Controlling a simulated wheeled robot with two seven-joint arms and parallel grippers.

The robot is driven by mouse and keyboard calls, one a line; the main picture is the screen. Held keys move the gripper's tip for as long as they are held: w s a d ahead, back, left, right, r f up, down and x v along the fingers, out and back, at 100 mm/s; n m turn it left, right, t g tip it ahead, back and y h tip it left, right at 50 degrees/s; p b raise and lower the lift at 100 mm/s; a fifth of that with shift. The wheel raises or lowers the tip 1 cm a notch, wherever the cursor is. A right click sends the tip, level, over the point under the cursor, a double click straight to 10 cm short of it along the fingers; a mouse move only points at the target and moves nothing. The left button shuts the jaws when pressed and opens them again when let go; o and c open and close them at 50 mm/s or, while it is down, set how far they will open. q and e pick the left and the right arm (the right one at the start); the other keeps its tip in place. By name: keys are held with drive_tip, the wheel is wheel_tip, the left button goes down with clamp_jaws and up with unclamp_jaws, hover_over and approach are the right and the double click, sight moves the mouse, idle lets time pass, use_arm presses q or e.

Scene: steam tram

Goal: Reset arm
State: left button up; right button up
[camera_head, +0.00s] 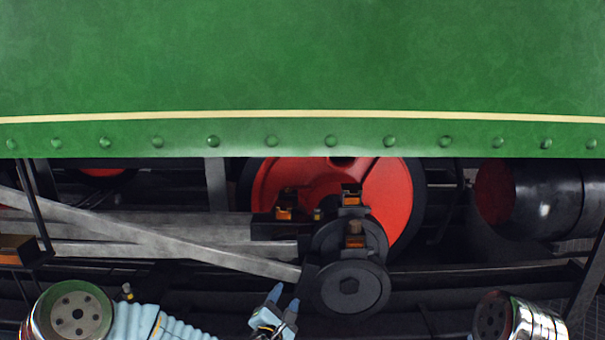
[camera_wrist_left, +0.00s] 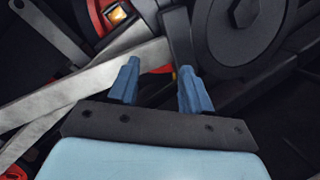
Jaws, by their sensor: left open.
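My left gripper (camera_head: 283,306) shows at the bottom middle of the head view, its two blue fingers apart with nothing between them. It also shows in the left wrist view (camera_wrist_left: 160,88), open and empty, pointing toward the running gear. A dark round crank hub (camera_head: 349,287) with a hexagonal centre is just right of the gripper in the head view; it fills the upper right of the wrist view (camera_wrist_left: 247,22). A grey metal rod (camera_head: 190,243) slopes down to the hub, and its lower end is just above the fingers. My right gripper is in neither view.
A green riveted side panel (camera_head: 300,70) spans the top. Below it are a red wheel (camera_head: 397,205), small orange-and-black fittings (camera_head: 352,196) and a black cylinder (camera_head: 560,200) at right. Dark rails and beams crowd the space around the gripper. A brown block (camera_head: 17,248) is at far left.

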use_arm(q)
drive_tip(key=s+a+f+m+g, duration=0.1)
drive_tip(key=s+f+m+g, duration=0.4)
drive_tip(key=f, duration=0.5)
drive_tip(key=s+a+f+m+g, duration=0.1)
drive_tip(key=s+f+m+g, duration=0.2)
drive_tip(key=s+f+m, duration=0.55)
drive_tip(key=s+a+f+m+g, duration=0.5)
drive_tip(key=s+f+m+g, duration=0.25)
drive_tip(key=s+f, duration=0.5)
drive_tip(key=s+r+p, duration=0.2)
drive_tip(key=r+p, duration=0.6)
drive_tip(key=s+r+m+p, duration=0.1)
drive_tip(key=s+r+p, duration=0.1)
drive_tip(key=r+p, duration=0.7)
drive_tip(key=shift+a+r+m+g, duration=0.15)
drive_tip(key=shift+r+m+g, duration=0.15)
drive_tip(key=shift+g, duration=0.15)
